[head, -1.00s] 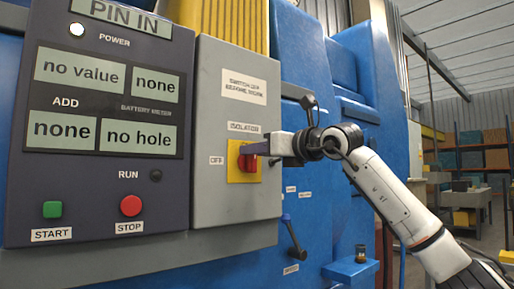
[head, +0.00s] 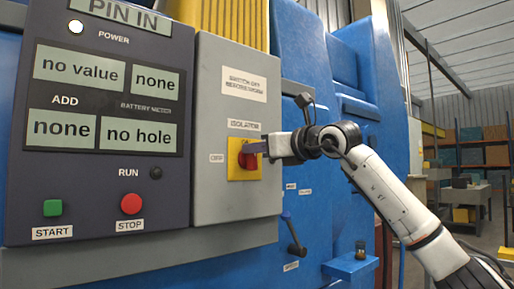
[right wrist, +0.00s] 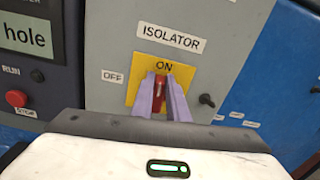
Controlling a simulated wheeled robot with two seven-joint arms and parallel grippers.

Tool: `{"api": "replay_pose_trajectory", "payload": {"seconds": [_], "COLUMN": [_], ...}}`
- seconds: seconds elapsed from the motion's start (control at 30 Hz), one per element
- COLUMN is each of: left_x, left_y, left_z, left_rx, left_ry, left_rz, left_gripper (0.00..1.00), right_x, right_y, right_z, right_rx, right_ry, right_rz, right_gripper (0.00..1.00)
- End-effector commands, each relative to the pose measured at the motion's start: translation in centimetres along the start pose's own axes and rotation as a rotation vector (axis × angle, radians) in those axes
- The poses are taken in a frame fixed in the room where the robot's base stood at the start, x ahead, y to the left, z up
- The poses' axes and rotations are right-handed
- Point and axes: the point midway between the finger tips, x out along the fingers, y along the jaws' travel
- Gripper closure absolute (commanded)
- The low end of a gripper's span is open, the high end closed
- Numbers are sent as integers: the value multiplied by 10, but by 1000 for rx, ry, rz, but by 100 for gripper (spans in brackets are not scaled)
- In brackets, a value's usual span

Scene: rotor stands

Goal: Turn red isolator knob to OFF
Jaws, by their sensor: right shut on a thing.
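The red isolator knob (head: 248,161) sits on a yellow plate (head: 235,173) on the front of a grey box. In the right wrist view the knob (right wrist: 159,90) has its handle roughly upright, below the word ON. The OFF label (right wrist: 115,77) is to the left of the plate. My right gripper (head: 260,147) reaches in from the right. Its two purple fingers (right wrist: 161,95) stand on either side of the handle and are shut on it. The fingers hide part of the knob in the head view. My left gripper is not in view.
A dark control panel (head: 98,190) with displays, a green START button (head: 53,208) and a red STOP button (head: 131,204) is to the left. A small dark knob (right wrist: 207,99) sits right of the plate. A blue-handled lever (head: 292,236) sticks out lower right.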

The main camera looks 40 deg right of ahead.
Motion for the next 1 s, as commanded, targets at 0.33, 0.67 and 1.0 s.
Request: {"api": "replay_pose_trajectory", "payload": {"seconds": [0.33,0.67,1.0], "left_x": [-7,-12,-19], "left_y": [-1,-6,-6], "left_z": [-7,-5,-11], "left_rx": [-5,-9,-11], "left_ry": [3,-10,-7], "left_rz": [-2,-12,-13], "left_gripper": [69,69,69], "right_x": [0,0,0], "right_y": [7,15,21], "right_z": [0,-3,-10], "right_rx": [-296,-610,-932], "right_ry": [1,1,1], "right_rz": [-1,0,0], "right_gripper": [100,100,100]}}
